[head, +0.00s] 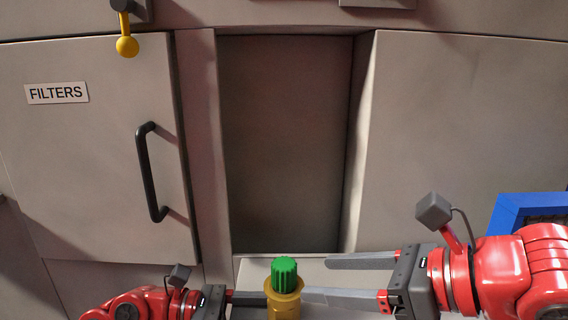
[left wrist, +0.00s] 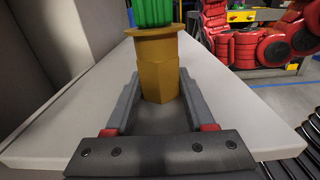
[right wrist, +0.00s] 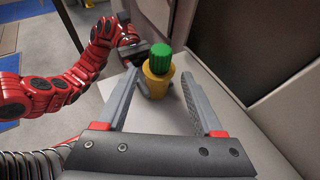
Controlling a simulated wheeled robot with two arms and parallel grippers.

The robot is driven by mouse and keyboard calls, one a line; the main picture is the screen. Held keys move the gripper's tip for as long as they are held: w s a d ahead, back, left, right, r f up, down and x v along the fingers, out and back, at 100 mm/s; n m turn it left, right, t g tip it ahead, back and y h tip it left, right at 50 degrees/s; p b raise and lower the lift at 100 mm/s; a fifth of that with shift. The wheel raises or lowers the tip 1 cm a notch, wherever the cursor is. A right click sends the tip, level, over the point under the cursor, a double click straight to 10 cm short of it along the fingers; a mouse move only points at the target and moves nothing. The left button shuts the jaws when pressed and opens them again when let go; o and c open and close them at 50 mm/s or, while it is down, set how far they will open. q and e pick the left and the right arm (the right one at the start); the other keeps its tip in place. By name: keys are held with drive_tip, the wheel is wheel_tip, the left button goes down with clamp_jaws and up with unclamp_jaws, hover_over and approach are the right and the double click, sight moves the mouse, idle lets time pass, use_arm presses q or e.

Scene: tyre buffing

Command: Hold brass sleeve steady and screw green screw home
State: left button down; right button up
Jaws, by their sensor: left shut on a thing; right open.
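The brass sleeve (head: 283,303) stands upright on a pale shelf, with a flange near its top. The green screw (head: 285,274), with a ribbed head, sits upright in the top of the sleeve; its thread is hidden. In the left wrist view the sleeve (left wrist: 158,75) is between the fingers of my left gripper (left wrist: 160,88), which is shut on its body below the flange. The green screw (left wrist: 152,12) is cut off by the top edge there. My right gripper (right wrist: 158,92) is open, its fingers pointing toward the sleeve (right wrist: 157,80) and green screw (right wrist: 160,57), not closed on either.
The pale shelf (left wrist: 60,133) is otherwise clear around the sleeve. Behind it is a dark recess (head: 285,140) between grey panels. A door with a FILTERS label (head: 57,92) and black handle (head: 148,175) is at left. A yellow-knobbed lever (head: 127,46) hangs above; a blue-framed item (head: 530,205) is at right.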

use_arm(q)
drive_tip(key=shift+c, duration=0.9)
unclamp_jaws()
use_arm(e)
drive_tip(key=v, duration=1.1)
drive_tip(key=shift+s+d, duration=0.2)
drive_tip(key=shift+d, duration=0.05)
drive_tip(key=shift+r, duration=0.1)
use_arm(q)
drive_tip(key=a, duration=1.2)
